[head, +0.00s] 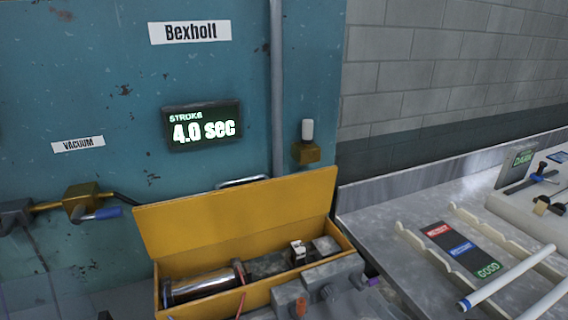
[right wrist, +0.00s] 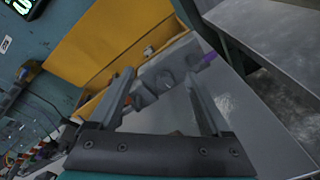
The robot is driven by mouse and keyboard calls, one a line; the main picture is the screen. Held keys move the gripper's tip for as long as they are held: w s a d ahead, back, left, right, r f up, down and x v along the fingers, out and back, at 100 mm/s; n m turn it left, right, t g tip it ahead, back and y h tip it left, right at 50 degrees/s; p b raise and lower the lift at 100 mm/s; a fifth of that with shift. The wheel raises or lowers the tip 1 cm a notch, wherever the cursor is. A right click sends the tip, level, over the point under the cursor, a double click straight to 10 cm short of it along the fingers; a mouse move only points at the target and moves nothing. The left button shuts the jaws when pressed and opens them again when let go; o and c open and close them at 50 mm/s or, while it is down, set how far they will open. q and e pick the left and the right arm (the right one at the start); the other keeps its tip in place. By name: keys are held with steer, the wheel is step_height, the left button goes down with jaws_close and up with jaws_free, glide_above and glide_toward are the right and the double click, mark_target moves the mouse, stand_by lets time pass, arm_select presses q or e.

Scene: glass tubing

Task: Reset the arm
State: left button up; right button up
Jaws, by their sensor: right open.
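My right gripper (right wrist: 165,98) shows in the right wrist view, with its two grey fingers spread wide apart. Nothing is between the fingers that I can see as held. Beyond the fingertips is a grey block with knobs (right wrist: 166,72), next to the open yellow box (right wrist: 105,45). In the head view I cannot make out the right gripper clearly. My left gripper is in neither view.
The yellow box (head: 235,215) has its lid up and holds a shiny cylinder (head: 200,285). Behind it is a teal panel with a display (head: 202,126) reading "STROKE 4.0 sec". A grey bench (head: 400,215) at right carries glass tubes (head: 505,277) and racks.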

steer(key=d+r+m+t+h, duration=0.2)
steer(key=d+r+m+h, duration=0.2)
steer(key=m+h, duration=0.55)
steer(key=s+d+f+m+g, duration=0.1)
steer(key=s+f+m+g, duration=0.25)
steer(key=m, duration=0.85)
steer(key=s+a+f+m+g+y, duration=0.2)
steer(key=s+a+f+m+g, duration=0.15)
steer(key=s+a+g, duration=0.35)
steer(key=s+a+f+m+g+y, duration=0.25)
steer(key=s+a+m, duration=0.2)
steer(key=s, duration=0.35)
step_height(320, 180, down, 27)
steer(key=s+g+b, duration=0.2)
steer(key=s+b, duration=0.1)
steer(key=b, duration=0.2)
steer(key=s+d+f+b, duration=0.3)
steer(key=s+f, duration=1.1)
steer(key=f, duration=0.3)
steer(key=shift+s+g+h, duration=0.3)
steer(key=shift+s+g, duration=0.05)
steer(key=shift+g, duration=0.05)
